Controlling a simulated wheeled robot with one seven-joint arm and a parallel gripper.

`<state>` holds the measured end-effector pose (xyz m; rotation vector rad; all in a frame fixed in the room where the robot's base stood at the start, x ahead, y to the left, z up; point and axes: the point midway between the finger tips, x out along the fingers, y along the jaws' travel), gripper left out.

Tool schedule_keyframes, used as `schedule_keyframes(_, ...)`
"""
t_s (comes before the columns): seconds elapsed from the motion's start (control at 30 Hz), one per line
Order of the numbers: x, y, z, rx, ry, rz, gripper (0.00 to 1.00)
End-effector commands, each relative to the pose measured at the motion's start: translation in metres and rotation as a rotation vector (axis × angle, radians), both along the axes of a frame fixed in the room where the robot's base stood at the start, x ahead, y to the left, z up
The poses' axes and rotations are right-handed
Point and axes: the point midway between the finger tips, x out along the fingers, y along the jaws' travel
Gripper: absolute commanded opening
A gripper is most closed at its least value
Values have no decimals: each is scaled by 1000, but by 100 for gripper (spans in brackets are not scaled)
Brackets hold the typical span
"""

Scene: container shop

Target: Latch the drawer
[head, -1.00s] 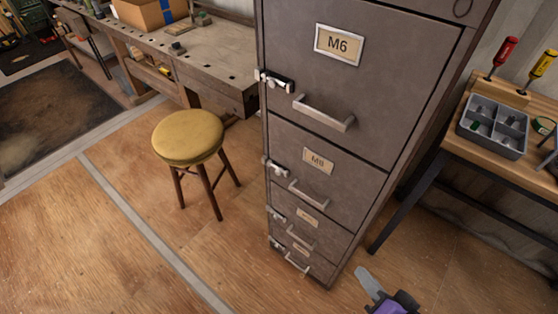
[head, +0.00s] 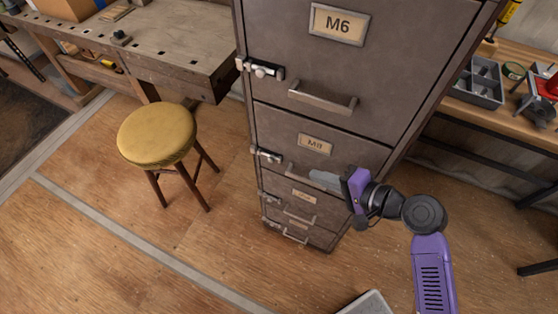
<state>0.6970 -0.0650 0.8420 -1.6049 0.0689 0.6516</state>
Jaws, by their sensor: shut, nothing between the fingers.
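A tall grey metal filing cabinet (head: 350,70) stands in the middle of the head view. Its upper drawer is labelled M6 (head: 338,25); a drawer below is labelled M8 (head: 315,144), with smaller drawers under it. All drawers look flush with the front. Each has a bar handle, such as the M6 handle (head: 322,97), and a metal latch on the left edge: the M6 latch (head: 261,69) and the M8 latch (head: 267,156). My gripper (head: 326,179) is shut and empty, in front of the M8 drawer, right of its latch. It partly hides that drawer's handle.
A stool with a yellow seat (head: 157,135) stands left of the cabinet. A wooden workbench (head: 170,45) is behind it. On the right, a bench (head: 500,115) carries a grey compartment tray (head: 478,82). The floor in front is mostly clear.

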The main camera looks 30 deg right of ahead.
Motion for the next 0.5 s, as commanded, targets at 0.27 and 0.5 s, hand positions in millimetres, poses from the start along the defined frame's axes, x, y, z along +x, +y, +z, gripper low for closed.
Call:
schedule_keyframes(0.27, 15, 6, -7, -1, 0, 2, 0)
schedule_keyframes(0.5, 53, 21, -27, 0, -1, 1, 0)
